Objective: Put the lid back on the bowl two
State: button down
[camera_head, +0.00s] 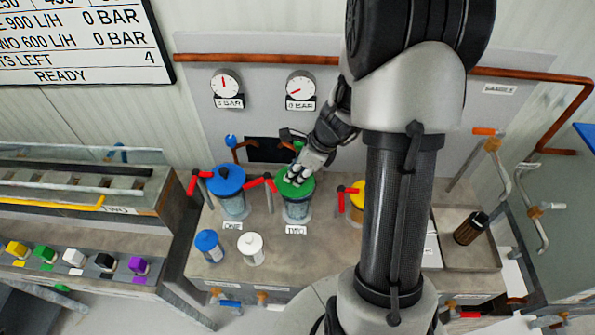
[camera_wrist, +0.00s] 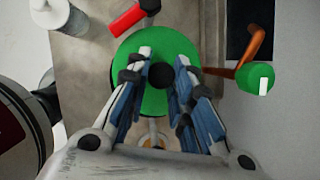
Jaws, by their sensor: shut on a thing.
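The green lid (camera_head: 294,187) is on top of the clear bowl two (camera_head: 297,211), above the label TWO. In the head view it looks level and seated or very close to the rim; I cannot tell whether it touches all round. My gripper (camera_head: 297,176) is over the lid from above. In the wrist view my gripper (camera_wrist: 160,80) is shut on the black knob (camera_wrist: 162,75) at the middle of the green lid (camera_wrist: 140,60). The bowl is mostly hidden under the lid in the wrist view.
A blue-lidded bowl (camera_head: 227,181) stands to the left, a yellow-lidded one (camera_head: 357,200) to the right, partly behind my arm. Red-handled valves (camera_head: 262,183) flank them. A small blue-topped jar (camera_head: 208,244) and a white one (camera_head: 250,246) stand in front. A copper pipe (camera_head: 520,74) runs along the back.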

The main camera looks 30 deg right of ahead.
jog(key=shift+s+a+f, duration=0.2)
jog(key=shift+s+f, duration=0.25)
jog(key=shift+s, duration=0.15)
jog(key=shift+s+d+r, duration=0.1)
jog(key=shift+s+r, duration=0.05)
jog(key=shift+s, duration=0.1)
jog(key=shift+w+d+r+p, duration=0.1)
jog(key=shift+w+r+p, duration=0.1)
jog(key=shift+r+p, duration=0.3)
dwell(0.3)
jog(key=shift+w+d, duration=0.1)
jog(key=shift+w, duration=0.05)
dwell(0.4)
jog(key=shift+f, duration=0.1)
dwell(0.8)
jog(key=c, duration=1.3)
grip_release()
jog(key=shift+c, duration=0.2)
